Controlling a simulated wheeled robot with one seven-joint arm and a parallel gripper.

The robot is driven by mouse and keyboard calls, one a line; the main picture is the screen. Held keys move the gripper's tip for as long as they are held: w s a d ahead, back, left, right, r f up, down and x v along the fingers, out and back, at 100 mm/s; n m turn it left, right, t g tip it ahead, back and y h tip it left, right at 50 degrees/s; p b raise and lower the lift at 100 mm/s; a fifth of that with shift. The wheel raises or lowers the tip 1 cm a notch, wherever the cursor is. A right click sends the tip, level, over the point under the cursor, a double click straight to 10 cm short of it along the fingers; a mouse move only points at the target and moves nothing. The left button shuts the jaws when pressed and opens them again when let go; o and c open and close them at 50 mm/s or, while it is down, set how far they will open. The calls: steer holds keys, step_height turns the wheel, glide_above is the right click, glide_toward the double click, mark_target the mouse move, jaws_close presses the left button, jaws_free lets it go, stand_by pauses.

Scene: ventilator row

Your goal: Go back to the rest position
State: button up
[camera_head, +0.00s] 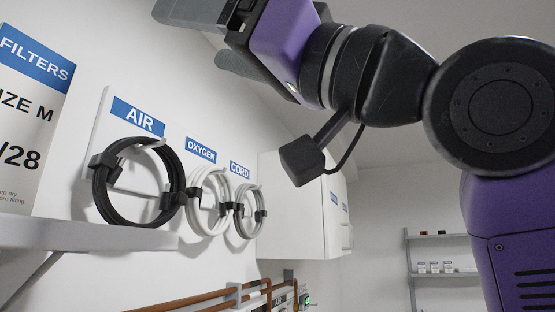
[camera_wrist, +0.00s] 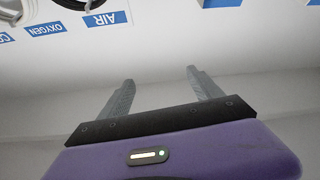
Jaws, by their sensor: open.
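My gripper (camera_wrist: 160,82) shows in the wrist view with its two grey fingers spread apart and nothing between them. In the head view my gripper (camera_head: 207,38) is raised at the top, cut off by the upper picture edge, in front of the white wall. It is above and to the right of the AIR label and touches nothing that I can see. My purple and black arm reaches to it from the right.
A black hose coil (camera_head: 133,188), a white hose coil (camera_head: 208,203) and a grey cord coil (camera_head: 250,211) hang on hooks under labels. A filters box (camera_head: 28,115) stands on a shelf (camera_head: 85,234) at left. White cabinets, copper pipes (camera_head: 205,298) and a far shelf (camera_head: 443,274) lie beyond.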

steer(key=w+d+f+m+t+h, duration=0.4)
steer(key=w+d+f+m+t, duration=0.65)
steer(key=f, duration=0.55)
steer(key=w+d+f+m+t+h, duration=0.1)
steer(key=d+f+m+t+h, duration=0.5)
steer(key=f, duration=0.6)
steer(key=d+f+m+t+h, duration=0.1)
steer(key=d+f+h, duration=0.4)
steer(key=f+h, duration=0.45)
steer(key=s+d+f+g+h, duration=0.2)
steer(key=s+f, duration=0.4)
steer(key=f, duration=0.5)
steer(key=s+d+f+g+h, duration=0.15)
steer(key=s+f, duration=0.35)
steer(key=f, duration=0.6)
steer(key=s+d+f+n+g, duration=0.1)
steer(key=s+f+g, duration=0.2)
steer(key=s+f, duration=0.5)
steer(key=s+d+f+g, duration=0.1)
steer(key=s+f+g, duration=0.3)
steer(key=s, duration=1.2)
step_height(320, 180, down, 5)
steer(key=shift+r+n, duration=0.15)
steer(key=shift+n, duration=0.2)
